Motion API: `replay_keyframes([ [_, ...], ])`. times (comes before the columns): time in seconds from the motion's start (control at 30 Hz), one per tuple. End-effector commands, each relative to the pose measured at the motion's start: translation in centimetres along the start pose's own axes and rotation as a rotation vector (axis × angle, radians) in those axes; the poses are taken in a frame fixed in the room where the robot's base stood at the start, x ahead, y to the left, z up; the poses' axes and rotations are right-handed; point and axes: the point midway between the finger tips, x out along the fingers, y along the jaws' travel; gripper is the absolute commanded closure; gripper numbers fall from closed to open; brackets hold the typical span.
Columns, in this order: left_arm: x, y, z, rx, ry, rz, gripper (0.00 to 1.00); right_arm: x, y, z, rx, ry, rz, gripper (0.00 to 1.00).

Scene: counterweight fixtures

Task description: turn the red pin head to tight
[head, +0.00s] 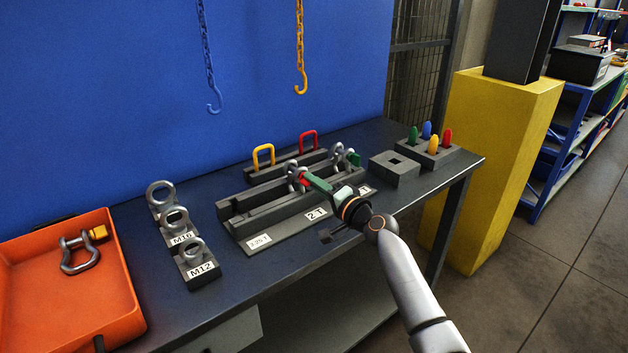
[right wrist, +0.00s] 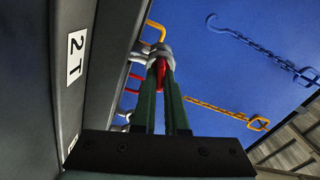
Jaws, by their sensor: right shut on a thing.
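The red pin head (head: 303,178) is on a grey shackle (head: 292,172) that stands in the dark rack (head: 243,210), behind the 2 T label (head: 316,213). My right gripper (head: 308,178) reaches it from the front right, its green fingers shut on the red pin head. In the right wrist view the red pin head (right wrist: 161,68) shows between the fingertips (right wrist: 162,72), with the grey shackle (right wrist: 166,50) just beyond. The fingers hide part of the head, and I cannot tell how far the pin is turned. My left gripper is not in view.
A shackle with a green pin head (head: 355,158) stands close to the right in the rack. Yellow (head: 263,154) and red (head: 309,140) loops stand behind. Eye bolts (head: 178,220) and an orange tray (head: 130,280) are left; a block with coloured pegs (head: 440,157) is right.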

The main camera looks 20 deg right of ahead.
Motion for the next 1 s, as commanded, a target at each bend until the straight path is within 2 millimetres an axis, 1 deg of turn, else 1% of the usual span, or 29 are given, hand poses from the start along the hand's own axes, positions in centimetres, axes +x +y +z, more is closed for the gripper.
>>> replay_keyframes([
  [0.37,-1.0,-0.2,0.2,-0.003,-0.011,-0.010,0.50,0.0,0.0,0.0,0.361,-0.001,0.001,1.00],
  [0.57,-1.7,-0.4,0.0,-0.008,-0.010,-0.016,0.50,0.0,0.0,0.1,0.550,-0.001,0.001,1.00],
  [0.87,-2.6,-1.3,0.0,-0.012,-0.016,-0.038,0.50,0.0,0.1,0.1,0.836,0.000,0.001,1.00],
  [1.0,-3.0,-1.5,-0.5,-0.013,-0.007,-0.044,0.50,0.0,0.1,0.1,0.968,-0.001,0.002,1.00],
])
